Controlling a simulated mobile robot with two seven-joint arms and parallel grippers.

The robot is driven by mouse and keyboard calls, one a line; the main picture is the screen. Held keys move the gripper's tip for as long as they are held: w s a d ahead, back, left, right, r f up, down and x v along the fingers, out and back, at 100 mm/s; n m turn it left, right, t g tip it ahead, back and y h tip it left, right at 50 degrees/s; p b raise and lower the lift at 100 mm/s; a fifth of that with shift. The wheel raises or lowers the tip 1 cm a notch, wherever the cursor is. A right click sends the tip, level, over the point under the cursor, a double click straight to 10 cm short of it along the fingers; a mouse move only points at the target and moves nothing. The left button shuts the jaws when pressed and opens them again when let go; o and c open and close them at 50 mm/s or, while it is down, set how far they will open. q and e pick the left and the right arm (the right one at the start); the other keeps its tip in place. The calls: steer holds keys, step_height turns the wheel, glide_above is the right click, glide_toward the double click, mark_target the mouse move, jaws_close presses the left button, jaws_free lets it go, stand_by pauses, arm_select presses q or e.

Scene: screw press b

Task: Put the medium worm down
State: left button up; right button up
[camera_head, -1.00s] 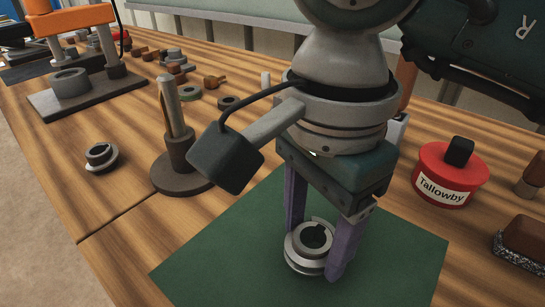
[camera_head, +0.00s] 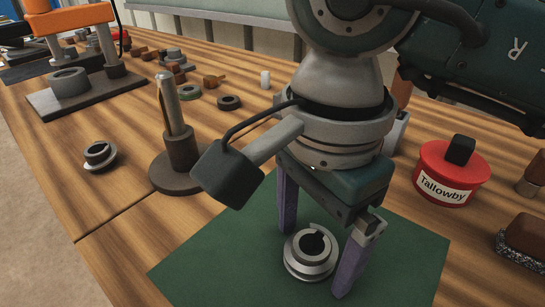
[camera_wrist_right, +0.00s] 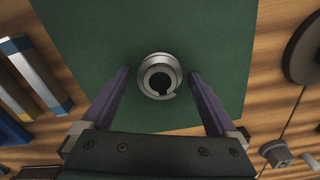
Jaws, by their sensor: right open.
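The medium worm, taken to be the grey metal ring-shaped part with a keyed bore (camera_head: 310,254), sits upright on the green mat (camera_head: 215,262). It also shows in the right wrist view (camera_wrist_right: 159,77), on the same mat. My right gripper (camera_head: 314,255) is open, its two purple fingers on either side of the worm. In the right wrist view the fingers (camera_wrist_right: 160,95) stand clear of it with a gap on both sides. A similar smaller grey part (camera_head: 99,156) lies on the bench at the left. My left gripper is not in view.
A spindle on a round base (camera_head: 178,155) stands left of the mat. A red Tallowby tin (camera_head: 450,173) and a brush (camera_head: 525,238) are at the right. An orange press (camera_head: 75,75) and several small parts are at the back left. The mat's front left is clear.

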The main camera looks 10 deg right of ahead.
step_height(320, 180, up, 12)
steer(key=p, duration=0.1)
steer(key=shift+r, duration=0.15)
stand_by(0.5)
